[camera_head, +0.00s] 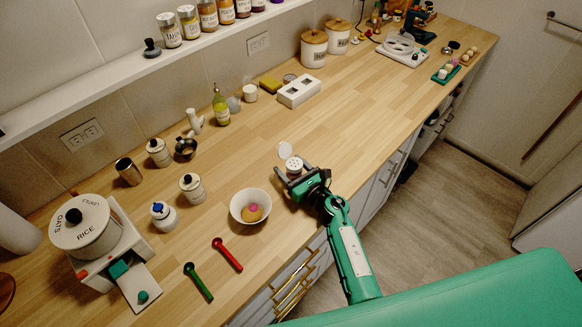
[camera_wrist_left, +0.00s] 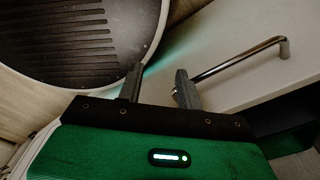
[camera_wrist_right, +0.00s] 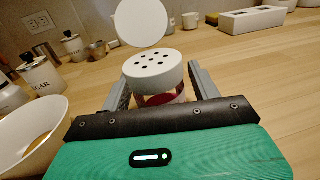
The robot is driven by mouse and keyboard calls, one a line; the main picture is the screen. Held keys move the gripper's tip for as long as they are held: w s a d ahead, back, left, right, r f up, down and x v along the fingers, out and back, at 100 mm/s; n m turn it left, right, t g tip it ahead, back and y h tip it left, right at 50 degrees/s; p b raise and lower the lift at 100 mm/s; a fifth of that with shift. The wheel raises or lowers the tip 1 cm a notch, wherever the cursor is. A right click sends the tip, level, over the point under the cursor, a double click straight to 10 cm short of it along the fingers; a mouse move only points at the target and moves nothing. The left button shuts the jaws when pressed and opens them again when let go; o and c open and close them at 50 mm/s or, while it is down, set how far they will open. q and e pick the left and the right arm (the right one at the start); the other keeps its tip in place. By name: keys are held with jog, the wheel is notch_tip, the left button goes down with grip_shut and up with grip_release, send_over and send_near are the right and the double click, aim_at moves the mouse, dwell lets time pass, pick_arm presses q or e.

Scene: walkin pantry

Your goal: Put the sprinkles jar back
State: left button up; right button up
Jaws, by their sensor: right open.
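The sprinkles jar (camera_head: 294,165) stands on the wooden counter. It has a white perforated top with its round white lid flipped up. My right gripper (camera_head: 289,177) is open around it. In the right wrist view the jar (camera_wrist_right: 157,74) sits between the two fingers (camera_wrist_right: 160,85), which reach along its sides, and its lower body is partly hidden. A white wall shelf (camera_head: 120,72) holds a row of spice jars (camera_head: 208,14). My left gripper (camera_wrist_left: 158,88) is open and empty in its wrist view, beside a drawer handle.
A white bowl (camera_head: 250,206) stands left of the right gripper, with red (camera_head: 228,254) and green (camera_head: 198,283) spoons nearby. Canisters (camera_head: 192,188) and a bottle (camera_head: 221,105) stand along the wall. A white holder (camera_head: 299,91) is behind.

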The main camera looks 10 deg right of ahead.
jog(key=shift+s+d, duration=0.1)
jog(key=shift+s, duration=0.1)
jog(key=b+v, duration=0.2)
jog(key=v, duration=0.8)
jog(key=shift+s+b, duration=0.1)
jog(key=shift+b, duration=0.3)
jog(key=shift+s+d+r, duration=0.15)
jog(key=shift+s+d, duration=0.2)
jog(key=shift+s, duration=0.25)
